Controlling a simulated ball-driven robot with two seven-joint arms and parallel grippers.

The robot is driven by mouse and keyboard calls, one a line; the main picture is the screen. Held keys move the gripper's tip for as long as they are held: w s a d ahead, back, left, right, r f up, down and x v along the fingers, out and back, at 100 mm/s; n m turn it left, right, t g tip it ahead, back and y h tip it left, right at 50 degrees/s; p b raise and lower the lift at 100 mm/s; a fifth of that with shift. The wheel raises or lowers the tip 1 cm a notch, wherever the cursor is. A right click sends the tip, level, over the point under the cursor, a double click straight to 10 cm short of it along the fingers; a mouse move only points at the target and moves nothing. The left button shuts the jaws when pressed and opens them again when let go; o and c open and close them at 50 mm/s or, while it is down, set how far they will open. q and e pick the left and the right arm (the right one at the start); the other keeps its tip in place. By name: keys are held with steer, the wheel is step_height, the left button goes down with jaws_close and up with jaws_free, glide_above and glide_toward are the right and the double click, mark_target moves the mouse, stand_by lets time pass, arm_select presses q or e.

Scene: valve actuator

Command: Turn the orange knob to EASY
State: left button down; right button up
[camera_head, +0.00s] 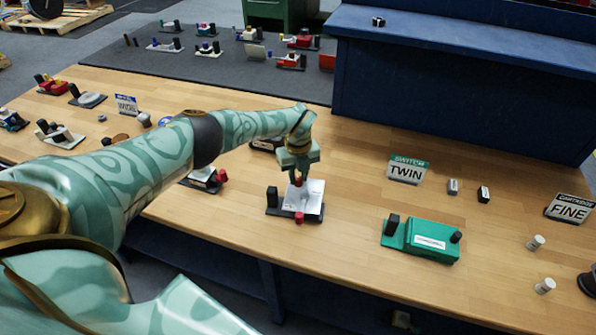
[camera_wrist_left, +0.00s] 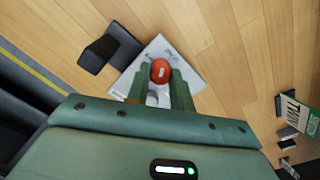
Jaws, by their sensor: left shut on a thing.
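The device with the knob is a small white plate (camera_head: 311,200) on a dark base with a black block (camera_head: 272,196) at its left. It also shows in the left wrist view as the white plate (camera_wrist_left: 196,82) and the black block (camera_wrist_left: 110,48). A red-orange knob (camera_wrist_left: 160,70) with a small pale mark sits between the fingertips of my left gripper (camera_wrist_left: 163,75). In the head view my left gripper (camera_head: 299,178) comes down on the device from above, its fingers shut on the knob and hiding part of it. No EASY lettering is readable. My right gripper is not seen.
A green device (camera_head: 421,239) and a TWIN sign (camera_head: 406,170) stand to the right, with a FINE sign (camera_head: 570,208) farther right. Another red-knobbed device (camera_head: 205,180) is close on the left, behind my arm. Bare wood lies between the two devices.

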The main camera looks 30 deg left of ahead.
arm_select(q)
steer(key=n+p, duration=0.1)
steer(key=n, duration=0.3)
steer(key=shift+n+p, duration=0.4)
stand_by(1.3)
steer(key=c, duration=1.2)
jaws_free()
steer(key=shift+r, duration=0.1)
steer(key=shift+r+p, duration=0.35)
steer(key=shift+r, duration=0.05)
step_height(320, 180, up, 8)
steer(key=p, duration=0.4)
step_height(320, 180, up, 7)
glide_above(298, 178)
steer(key=shift+r, duration=0.15)
